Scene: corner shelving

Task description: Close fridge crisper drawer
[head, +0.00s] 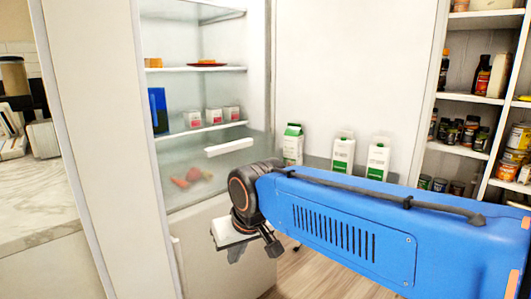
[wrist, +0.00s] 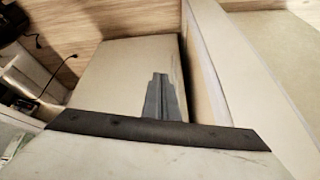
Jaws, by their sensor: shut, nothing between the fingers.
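The fridge stands open in the head view, and the crisper drawer (head: 216,174) is at the bottom of its glass-sided interior. The drawer has a see-through front with a white handle bar (head: 228,147), and blurred orange and red produce (head: 187,179) shows inside it. How far the drawer stands out is hard to tell. My gripper (head: 236,256) is below and in front of the drawer, apart from the handle, pointing down. In the wrist view the fingers (wrist: 160,78) are together with nothing between them, over a beige surface. The drawer cannot be made out there.
The open fridge door (head: 347,90) on the right holds several milk cartons (head: 343,153). Fridge shelves (head: 205,69) above carry food. A pantry shelf (head: 465,149) with jars is at far right, a counter (head: 30,200) at left. Wooden floor (head: 310,277) shows below my arm.

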